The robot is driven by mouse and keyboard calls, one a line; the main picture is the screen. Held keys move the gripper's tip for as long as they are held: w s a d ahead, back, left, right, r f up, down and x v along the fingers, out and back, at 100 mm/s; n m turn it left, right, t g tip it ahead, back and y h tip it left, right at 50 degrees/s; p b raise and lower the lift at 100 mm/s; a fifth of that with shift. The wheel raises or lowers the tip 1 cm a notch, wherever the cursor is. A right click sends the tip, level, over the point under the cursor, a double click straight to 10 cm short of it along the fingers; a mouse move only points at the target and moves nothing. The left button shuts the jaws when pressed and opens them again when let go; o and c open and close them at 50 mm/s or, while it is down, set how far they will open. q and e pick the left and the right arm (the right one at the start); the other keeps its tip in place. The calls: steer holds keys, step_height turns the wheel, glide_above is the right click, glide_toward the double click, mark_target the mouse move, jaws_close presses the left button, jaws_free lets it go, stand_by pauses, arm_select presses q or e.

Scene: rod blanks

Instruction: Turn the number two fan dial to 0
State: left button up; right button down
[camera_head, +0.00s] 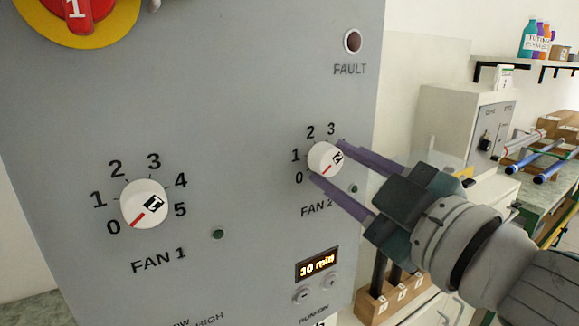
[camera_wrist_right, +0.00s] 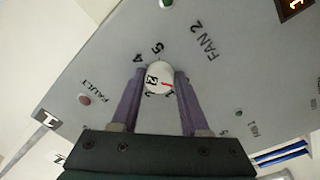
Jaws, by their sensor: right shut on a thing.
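The number two fan dial (camera_head: 325,159) is a white round knob with a red mark, above the FAN 2 label on the grey panel. Its red mark points down-left, roughly toward the 0. My right gripper (camera_head: 327,160) is shut on this dial, one purple finger above-right of it and the other below-left. The right wrist view also shows the dial (camera_wrist_right: 158,78) between the two fingers. Its 4 and 5 show there but are hidden in the head view. My left gripper is not in view.
The FAN 1 dial (camera_head: 145,204) is to the left, its red mark pointing down-left near 0. A 10 min display (camera_head: 317,264) with buttons sits below FAN 2. A red knob (camera_head: 78,12) is top left. A wooden block (camera_head: 392,300) with dark posts stands beyond the panel's right edge.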

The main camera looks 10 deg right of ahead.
steer(key=shift+c, duration=2)
jaws_free()
steer(key=b+v, duration=0.2)
steer(key=v, duration=0.8)
